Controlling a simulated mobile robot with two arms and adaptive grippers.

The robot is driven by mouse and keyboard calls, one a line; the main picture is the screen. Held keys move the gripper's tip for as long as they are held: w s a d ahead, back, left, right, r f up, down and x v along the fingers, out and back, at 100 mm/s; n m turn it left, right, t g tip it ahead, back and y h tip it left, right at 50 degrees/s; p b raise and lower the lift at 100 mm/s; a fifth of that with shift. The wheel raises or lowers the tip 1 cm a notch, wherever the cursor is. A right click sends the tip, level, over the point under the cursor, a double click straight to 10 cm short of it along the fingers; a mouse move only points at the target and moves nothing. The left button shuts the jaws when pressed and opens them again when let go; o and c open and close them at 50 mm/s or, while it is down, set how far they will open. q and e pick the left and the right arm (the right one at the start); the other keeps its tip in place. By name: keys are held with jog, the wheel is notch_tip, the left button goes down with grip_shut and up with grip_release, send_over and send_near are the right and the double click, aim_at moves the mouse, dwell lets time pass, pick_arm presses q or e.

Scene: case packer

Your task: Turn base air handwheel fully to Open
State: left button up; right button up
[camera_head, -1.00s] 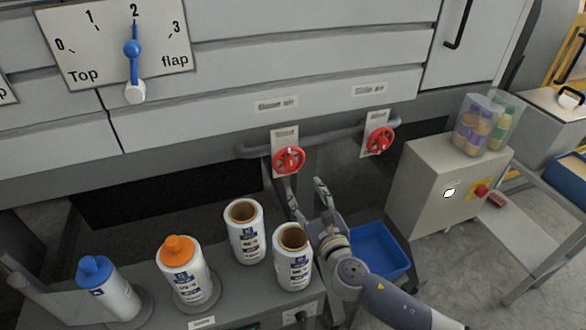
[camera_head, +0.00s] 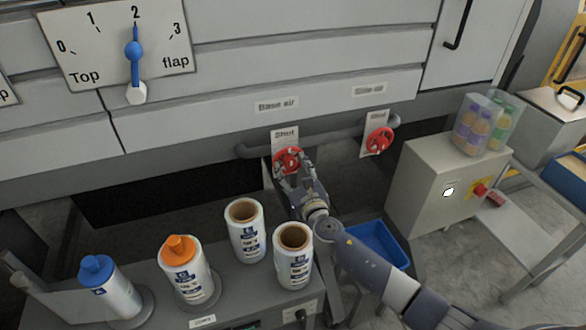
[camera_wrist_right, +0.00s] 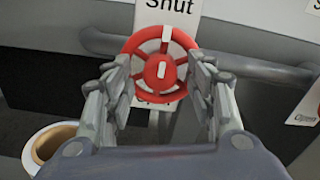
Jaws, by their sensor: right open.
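The red base air handwheel (camera_head: 286,160) is on the pipe below the "Base air" label (camera_head: 276,104). In the right wrist view the red wheel (camera_wrist_right: 160,70) faces me, with a plate reading "Shut" (camera_wrist_right: 168,10) above it and lower lettering partly hidden. My right gripper (camera_head: 293,165) is open at the wheel. In the right wrist view its fingers (camera_wrist_right: 160,88) stand on the left and right of the wheel's lower half; I cannot tell whether they touch the rim. My left gripper is not in view.
A second red handwheel (camera_head: 380,140) is to the right under "Side air". Bottles with an orange cap (camera_head: 182,262) and a blue cap (camera_head: 108,285) and two open-topped rolls (camera_head: 246,232) stand below. A blue bin (camera_head: 378,243) and a grey box (camera_head: 425,185) are right.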

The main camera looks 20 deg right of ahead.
jog(key=c, duration=1.1)
jog(key=shift+o, duration=0.2)
